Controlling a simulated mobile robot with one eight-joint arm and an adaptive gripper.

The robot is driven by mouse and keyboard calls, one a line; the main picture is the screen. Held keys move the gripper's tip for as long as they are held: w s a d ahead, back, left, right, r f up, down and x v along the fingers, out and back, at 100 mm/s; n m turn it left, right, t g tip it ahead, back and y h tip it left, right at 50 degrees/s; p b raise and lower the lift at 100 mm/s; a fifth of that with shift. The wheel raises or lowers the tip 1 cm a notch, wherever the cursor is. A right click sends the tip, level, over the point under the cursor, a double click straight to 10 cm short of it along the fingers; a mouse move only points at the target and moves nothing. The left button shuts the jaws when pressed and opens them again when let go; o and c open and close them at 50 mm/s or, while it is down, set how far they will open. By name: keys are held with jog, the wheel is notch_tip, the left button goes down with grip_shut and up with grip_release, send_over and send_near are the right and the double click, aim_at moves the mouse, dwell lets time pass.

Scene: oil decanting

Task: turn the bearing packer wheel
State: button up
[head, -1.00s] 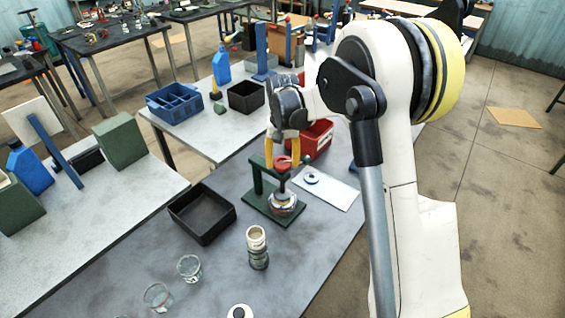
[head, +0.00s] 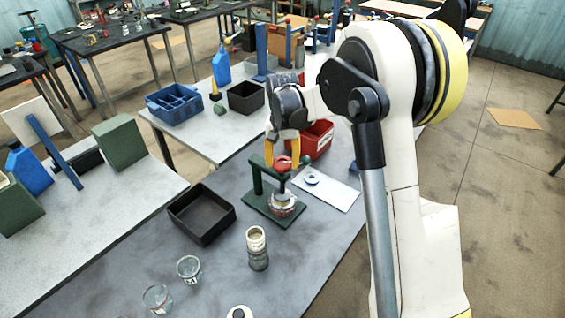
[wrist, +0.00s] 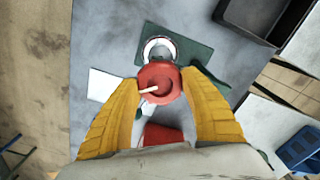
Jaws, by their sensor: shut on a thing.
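The bearing packer is a dark green stand (head: 258,188) on the near grey table. Its red wheel (head: 284,163) sits at the top, above a round metal and red bearing part (head: 283,204). My gripper (head: 283,155) comes down from above with its yellow fingers around the wheel. In the wrist view the fingers (wrist: 163,80) are on either side of the red wheel (wrist: 160,72), shut on it. A pale peg (wrist: 149,90) shows on the wheel. The exact finger contacts are partly hidden.
A white sheet with a ring (head: 335,193) lies right of the packer, and a red bin (head: 316,140) stands behind. A black tray (head: 185,212) is at left. A stacked cylinder (head: 257,250) and glass beakers (head: 189,268) stand in front.

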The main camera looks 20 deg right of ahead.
aim_at(283, 162)
jog(key=shift+m, duration=0.4)
dwell(1.2)
jog(key=o, duration=1.2)
notch_tip(283, 162, up, 12)
